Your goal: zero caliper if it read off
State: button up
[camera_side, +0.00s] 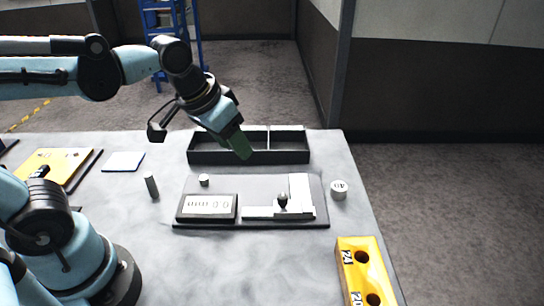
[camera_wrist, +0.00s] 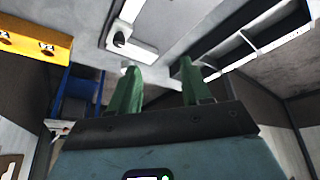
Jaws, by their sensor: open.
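The caliper (camera_side: 299,190), a white L-shaped piece with a black knob (camera_side: 283,200), lies on a dark grey base plate (camera_side: 255,186). On the plate's left stands a display box (camera_side: 207,206); its small characters look inverted, and I cannot read the value surely. The caliper also shows at the top there (camera_wrist: 128,25).
A divided black tray (camera_side: 228,157) stands behind the plate. A small cylinder (camera_side: 204,180) is on the plate; a grey pin (camera_side: 151,185) stands left. A marked white round piece (camera_side: 339,190) and a yellow holed block (camera_side: 350,252) are right. A yellow board (camera_side: 65,160) lies far left.

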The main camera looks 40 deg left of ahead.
aim_at(283, 196)
jog(key=w+d+r+g, duration=0.1)
jog(key=w+d+g, duration=0.4)
jog(key=d, duration=0.3)
jog(key=f, duration=1.1)
jog(key=shift+w+d+f, duration=0.15)
jog(key=shift+d+f, duration=0.05)
jog(key=shift+f, duration=0.15)
grip_shut()
